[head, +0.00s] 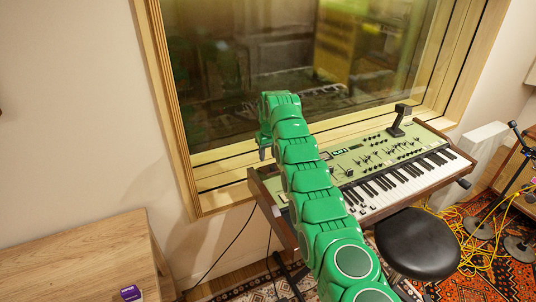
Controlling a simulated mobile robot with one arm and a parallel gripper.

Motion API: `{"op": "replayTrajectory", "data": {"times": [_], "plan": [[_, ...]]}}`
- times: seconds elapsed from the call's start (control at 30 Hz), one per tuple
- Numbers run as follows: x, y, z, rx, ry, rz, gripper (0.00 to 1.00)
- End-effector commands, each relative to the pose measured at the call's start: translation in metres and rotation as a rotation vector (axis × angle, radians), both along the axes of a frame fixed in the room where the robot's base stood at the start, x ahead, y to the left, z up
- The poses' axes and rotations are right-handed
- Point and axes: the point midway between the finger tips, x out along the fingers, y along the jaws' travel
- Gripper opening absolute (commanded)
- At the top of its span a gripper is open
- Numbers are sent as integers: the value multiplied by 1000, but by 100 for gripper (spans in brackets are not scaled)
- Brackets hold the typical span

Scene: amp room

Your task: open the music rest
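A keyboard (438,174) with a pale green control panel and wooden ends stands below the window. I cannot make out a distinct music rest on it; my green arm covers the left part of the keyboard. A small black angled piece (400,118) stands up at its back right, and I cannot tell what it is. My arm reaches up from the bottom of the view, and my gripper (264,144) is at its far end, by the keyboard's back left corner, near the window sill. Its fingers are too small and hidden to show whether they are open, or whether they touch anything.
A window (290,50) with a wooden frame is behind the keyboard. A round black stool (418,243) stands in front of it. A wooden table (85,262) with a small purple box (131,293) is at lower left.

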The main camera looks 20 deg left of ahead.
Motion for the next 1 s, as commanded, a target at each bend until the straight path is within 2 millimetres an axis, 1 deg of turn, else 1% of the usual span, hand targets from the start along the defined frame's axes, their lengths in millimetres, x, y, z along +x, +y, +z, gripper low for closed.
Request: {"op": "replayTrajectory", "data": {"times": [0.57, 1.0], "plan": [[-1, -2, 0, -1, 2, -1, 48], [-7, -6, -3, -2, 3, 1, 48]]}}
